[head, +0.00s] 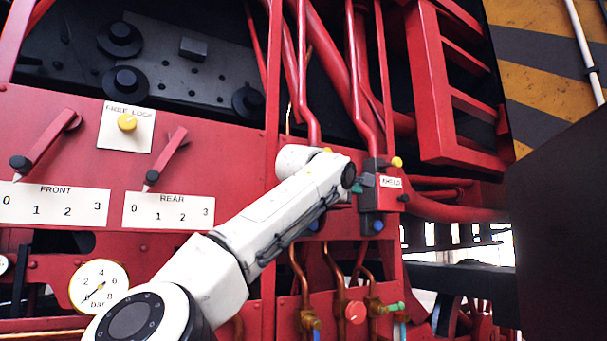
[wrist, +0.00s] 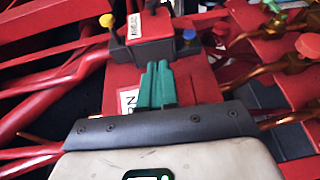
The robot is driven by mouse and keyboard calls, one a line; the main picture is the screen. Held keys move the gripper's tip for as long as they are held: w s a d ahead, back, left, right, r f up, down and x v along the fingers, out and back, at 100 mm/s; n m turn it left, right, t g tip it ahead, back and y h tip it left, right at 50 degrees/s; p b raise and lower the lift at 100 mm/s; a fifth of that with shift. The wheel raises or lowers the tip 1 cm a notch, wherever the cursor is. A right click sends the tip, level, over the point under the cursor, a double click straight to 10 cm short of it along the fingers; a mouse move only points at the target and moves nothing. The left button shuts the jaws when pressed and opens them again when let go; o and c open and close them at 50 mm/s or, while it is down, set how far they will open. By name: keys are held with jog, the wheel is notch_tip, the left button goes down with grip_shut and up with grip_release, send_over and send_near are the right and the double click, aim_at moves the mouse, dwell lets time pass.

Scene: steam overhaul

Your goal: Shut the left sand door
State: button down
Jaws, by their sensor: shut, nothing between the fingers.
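My gripper (head: 361,181) reaches to the red pipework at the middle of the head view. Its teal fingers (wrist: 157,84) show in the wrist view, shut together and empty. In the wrist view they lie over a red panel with a partly hidden white label, their tips just below a dark box (wrist: 150,50). Whether they touch the panel or the box I cannot tell. In the head view this dark box (head: 371,200) has a small white label, a yellow knob and a blue knob. I cannot make out which part is the left sand door.
Two red levers over FRONT (head: 58,205) and REAR (head: 168,210) scales, a yellow knob (head: 127,123) and a pressure gauge (head: 99,287) are at left. Copper pipes with a red valve knob (head: 355,312) run below. A dark brown panel (head: 560,200) stands at right.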

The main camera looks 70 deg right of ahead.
jog(key=shift+w+d+p, duration=0.2)
jog(key=shift+d+p, duration=0.1)
jog(key=shift+d, duration=0.9)
